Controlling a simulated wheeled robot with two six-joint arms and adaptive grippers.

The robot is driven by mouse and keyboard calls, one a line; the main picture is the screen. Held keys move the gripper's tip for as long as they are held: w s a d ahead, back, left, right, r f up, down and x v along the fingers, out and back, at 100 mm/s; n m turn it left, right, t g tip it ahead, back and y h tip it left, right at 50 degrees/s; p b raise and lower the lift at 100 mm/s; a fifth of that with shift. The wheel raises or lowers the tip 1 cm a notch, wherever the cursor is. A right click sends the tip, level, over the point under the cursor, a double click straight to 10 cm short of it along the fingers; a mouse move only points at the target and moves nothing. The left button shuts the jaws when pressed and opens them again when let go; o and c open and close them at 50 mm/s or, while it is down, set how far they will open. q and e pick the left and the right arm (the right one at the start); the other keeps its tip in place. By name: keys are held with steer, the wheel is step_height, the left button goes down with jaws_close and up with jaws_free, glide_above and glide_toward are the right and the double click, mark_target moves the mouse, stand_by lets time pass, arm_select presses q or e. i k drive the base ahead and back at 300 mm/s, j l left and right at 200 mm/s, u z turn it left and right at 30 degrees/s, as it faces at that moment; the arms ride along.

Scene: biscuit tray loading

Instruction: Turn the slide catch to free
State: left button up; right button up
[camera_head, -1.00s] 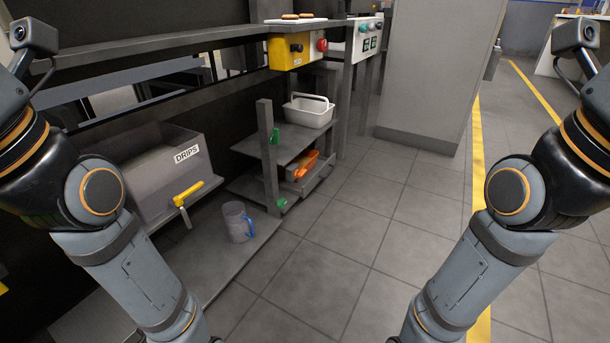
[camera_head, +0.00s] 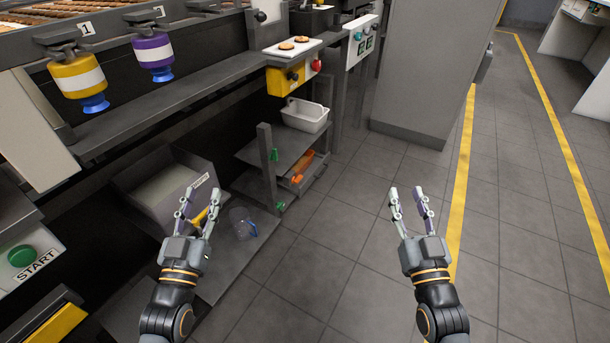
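No part is labelled as the slide catch, and I cannot tell for certain which one it is. A yellow handle (camera_head: 200,217) at the grey drip bin (camera_head: 152,208) shows between the fingers of my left gripper (camera_head: 201,195), which partly hides it. A yellow box (camera_head: 287,82) with a black knob and a red button sits under a small white plate at the end of the line. My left gripper is open and empty, and whether it is near the handle in depth is unclear. My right gripper (camera_head: 406,192) is open and empty above the floor.
A clear jug (camera_head: 242,223) with a blue handle stands on the low shelf. A white tub (camera_head: 305,115) and an orange item (camera_head: 303,165) are on the rack beyond. Yellow and purple canisters hang from the line. The floor at right is clear.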

mark_target(298, 179)
steer(key=i+l, duration=0.55)
steer(key=l, duration=0.15)
steer(key=i+l, duration=0.55)
steer(key=l, duration=0.15)
steer(key=u, duration=1.85)
